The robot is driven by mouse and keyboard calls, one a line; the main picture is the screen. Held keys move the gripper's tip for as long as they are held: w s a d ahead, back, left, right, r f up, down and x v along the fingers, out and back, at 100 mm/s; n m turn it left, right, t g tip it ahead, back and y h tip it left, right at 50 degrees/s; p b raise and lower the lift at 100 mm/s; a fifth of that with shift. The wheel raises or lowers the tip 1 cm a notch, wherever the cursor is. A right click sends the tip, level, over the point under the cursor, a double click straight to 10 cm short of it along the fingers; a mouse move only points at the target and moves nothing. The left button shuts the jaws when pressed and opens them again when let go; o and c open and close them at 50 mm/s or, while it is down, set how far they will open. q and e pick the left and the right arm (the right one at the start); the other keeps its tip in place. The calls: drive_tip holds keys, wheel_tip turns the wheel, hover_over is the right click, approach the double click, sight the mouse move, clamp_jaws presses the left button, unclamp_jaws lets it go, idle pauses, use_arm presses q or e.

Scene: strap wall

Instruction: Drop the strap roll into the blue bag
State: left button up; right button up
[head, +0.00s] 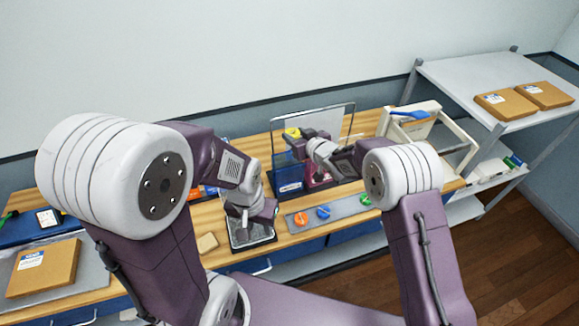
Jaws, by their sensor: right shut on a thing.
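The blue bag (289,178), with a white label on its front, stands open-topped at the back middle of the wooden bench. My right gripper (298,134) is above the bag and shut on a small yellow thing, which I take to be the strap roll (292,131). The roll is above the bag opening, and the gripper partly hides it. My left gripper (247,226) points down over a grey tray (256,238) at the bench's front edge. Its fingertips are too small and hidden to tell whether they are open.
A magenta item (315,181) stands right of the bag. A clear framed panel (330,122) rises behind. A grey strip with orange and blue knobs (323,211) lies in front. A cream bin (445,128) and shelf (460,82) stand right.

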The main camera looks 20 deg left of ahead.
drive_tip(key=shift+a+f+b, duration=0.15)
drive_tip(key=shift+f+b, duration=0.15)
drive_tip(key=shift+f, duration=0.05)
wheel_tip(320, 180, down, 6)
drive_tip(key=b, duration=0.4)
drive_tip(key=shift+r, duration=0.25)
drive_tip(key=o, duration=1.4)
drive_tip(key=shift+r, duration=0.1)
